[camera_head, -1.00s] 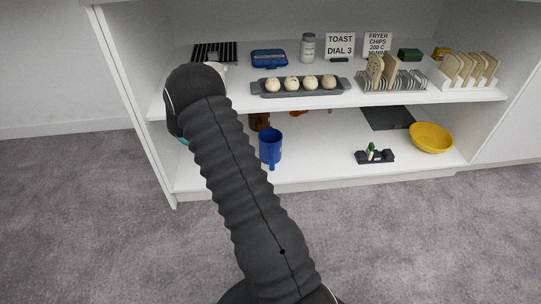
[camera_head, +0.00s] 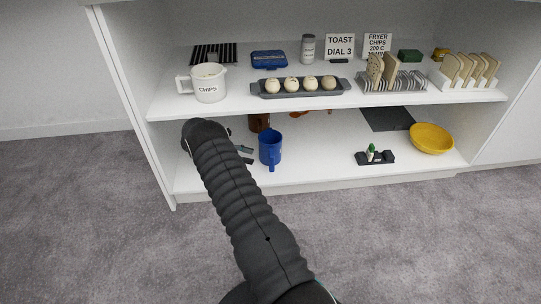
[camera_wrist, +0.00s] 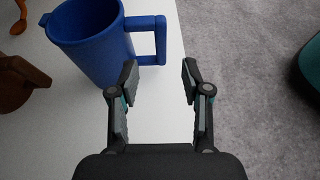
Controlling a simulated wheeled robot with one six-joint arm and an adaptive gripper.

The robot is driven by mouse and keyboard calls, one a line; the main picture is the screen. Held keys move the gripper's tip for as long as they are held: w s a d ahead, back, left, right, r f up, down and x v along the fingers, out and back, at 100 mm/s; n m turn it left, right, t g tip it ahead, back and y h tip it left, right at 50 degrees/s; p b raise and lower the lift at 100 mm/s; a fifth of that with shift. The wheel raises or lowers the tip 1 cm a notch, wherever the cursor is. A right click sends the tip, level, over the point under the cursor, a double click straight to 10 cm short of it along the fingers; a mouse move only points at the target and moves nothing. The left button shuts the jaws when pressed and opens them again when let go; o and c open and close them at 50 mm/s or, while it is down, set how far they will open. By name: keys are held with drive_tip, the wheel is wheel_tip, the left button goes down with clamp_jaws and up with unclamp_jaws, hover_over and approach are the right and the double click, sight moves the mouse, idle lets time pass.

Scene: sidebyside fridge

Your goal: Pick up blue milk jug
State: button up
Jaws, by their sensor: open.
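The blue milk jug (camera_head: 270,148) stands upright on the lower shelf, near its front edge. Its handle points toward the front of the shelf. In the wrist view the jug (camera_wrist: 90,42) is at the upper left, with its handle (camera_wrist: 151,39) just beyond my fingertips. My gripper (camera_wrist: 160,82) is open and empty, with the handle ahead of the gap between the fingers and apart from them. In the head view my gripper (camera_head: 246,154) shows only partly, just left of the jug; my arm hides the rest.
A brown object (camera_head: 259,122) stands behind the jug. A black tray with small items (camera_head: 374,156) and a yellow bowl (camera_head: 431,138) are to the right. Free shelf lies right of the jug.

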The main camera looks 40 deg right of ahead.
sight(272, 162)
drive_tip(key=x, duration=1)
drive_tip(key=shift+s+d+f, duration=0.2)
drive_tip(key=shift+f, duration=0.05)
clamp_jaws()
